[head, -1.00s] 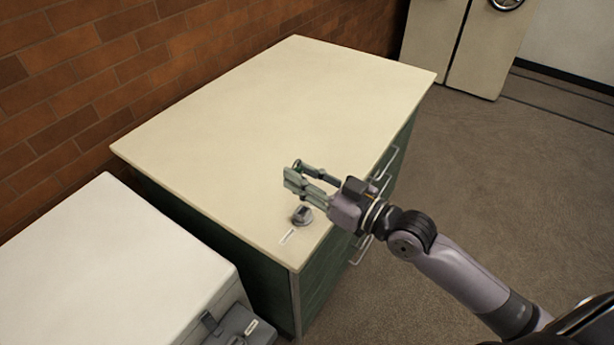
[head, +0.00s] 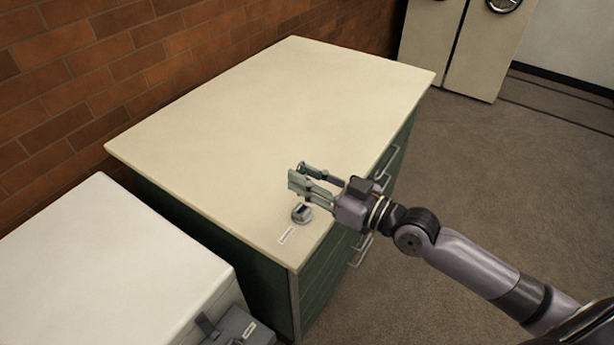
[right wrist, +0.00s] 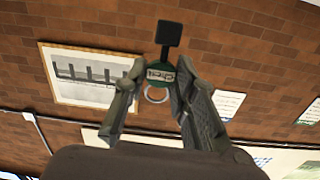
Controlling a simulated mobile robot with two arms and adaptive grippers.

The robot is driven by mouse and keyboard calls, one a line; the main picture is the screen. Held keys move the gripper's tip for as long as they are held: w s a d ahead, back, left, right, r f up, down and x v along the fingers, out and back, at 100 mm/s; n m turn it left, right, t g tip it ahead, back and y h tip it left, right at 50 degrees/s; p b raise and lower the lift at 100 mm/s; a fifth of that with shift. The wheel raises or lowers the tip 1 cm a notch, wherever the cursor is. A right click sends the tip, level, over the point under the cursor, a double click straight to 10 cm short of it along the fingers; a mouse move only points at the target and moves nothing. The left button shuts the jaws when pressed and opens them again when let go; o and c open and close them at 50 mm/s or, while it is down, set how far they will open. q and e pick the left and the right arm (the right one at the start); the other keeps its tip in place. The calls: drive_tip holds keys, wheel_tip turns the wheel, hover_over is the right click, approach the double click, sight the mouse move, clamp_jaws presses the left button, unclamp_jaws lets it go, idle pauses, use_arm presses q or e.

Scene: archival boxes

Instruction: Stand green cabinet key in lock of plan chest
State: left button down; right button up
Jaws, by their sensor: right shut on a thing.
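The plan chest (head: 270,110) is a green cabinet with a cream top and drawers with pale handles. Its lock (head: 301,213) is a small grey round fitting near the front corner of the top, beside a small white label (head: 286,235). My right gripper (head: 298,180) is above the chest top, just beyond the lock in the picture and apart from it. In the right wrist view it is shut on the green cabinet key (right wrist: 159,74), which has a green lettered tag, a dark square end and a ring. The key cannot be made out in the head view. My left gripper is out of view.
A white box-like unit (head: 110,250) stands at the left, with a grey box (head: 238,327) at its near end. A brick wall (head: 60,80) runs behind. Cream cabinets (head: 455,45) stand at the back right. The carpet on the right is clear.

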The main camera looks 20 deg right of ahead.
sight(307, 212)
drive_tip(key=shift+f+b, duration=3.2)
drive_tip(key=shift+f, duration=0.35)
drive_tip(key=o, duration=1.1)
drive_tip(key=shift+c, duration=0.2)
drive_tip(key=v, duration=1.2)
